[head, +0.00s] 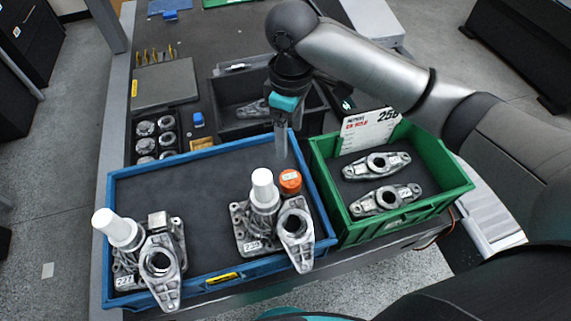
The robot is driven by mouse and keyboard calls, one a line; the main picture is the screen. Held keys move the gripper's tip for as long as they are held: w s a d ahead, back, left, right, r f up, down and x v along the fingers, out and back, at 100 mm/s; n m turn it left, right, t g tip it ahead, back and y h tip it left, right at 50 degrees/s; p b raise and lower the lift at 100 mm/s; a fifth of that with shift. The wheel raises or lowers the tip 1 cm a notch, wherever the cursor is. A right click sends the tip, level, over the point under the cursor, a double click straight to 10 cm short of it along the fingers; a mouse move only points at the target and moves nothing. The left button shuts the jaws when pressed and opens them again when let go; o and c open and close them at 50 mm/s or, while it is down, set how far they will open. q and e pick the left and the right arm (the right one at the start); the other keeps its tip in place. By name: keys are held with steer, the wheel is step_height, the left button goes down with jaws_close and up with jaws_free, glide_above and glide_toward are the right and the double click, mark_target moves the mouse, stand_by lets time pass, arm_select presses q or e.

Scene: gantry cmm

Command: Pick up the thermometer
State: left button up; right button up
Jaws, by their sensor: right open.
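I cannot pick out the thermometer for certain. A small round orange piece with a pale label on top (290,181) stands in the blue tray (190,153), beside a white-capped casting. A slim light-coloured item (238,67) lies at the back of the dark open bin (228,130). My right gripper (281,150) is open and points down near the blue tray's back right corner, above and behind the orange piece. It appears empty and apart from it. The arm hides part of the dark bin. My left gripper is not in view.
Metal castings with white caps (264,187) (120,229) stand in the blue tray; its middle is bare. The green crate (437,202) at right holds two metal brackets (376,165) (385,199) and a sign (368,130). Round metal parts (146,128) fill a holder at left.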

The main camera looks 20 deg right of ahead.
glide_above(290, 178)
step_height(290, 178, down, 5)
step_height(290, 178, down, 4)
steer(key=shift+w, duration=0.15)
steer(key=shift+f, duration=0.45)
steer(key=f, duration=0.4)
steer(key=shift+s+f, duration=0.25)
steer(key=shift+f, duration=0.25)
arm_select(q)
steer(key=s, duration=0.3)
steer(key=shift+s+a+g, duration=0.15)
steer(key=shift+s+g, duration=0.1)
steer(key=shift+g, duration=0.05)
arm_select(e)
steer(key=shift+c, duration=0.2)
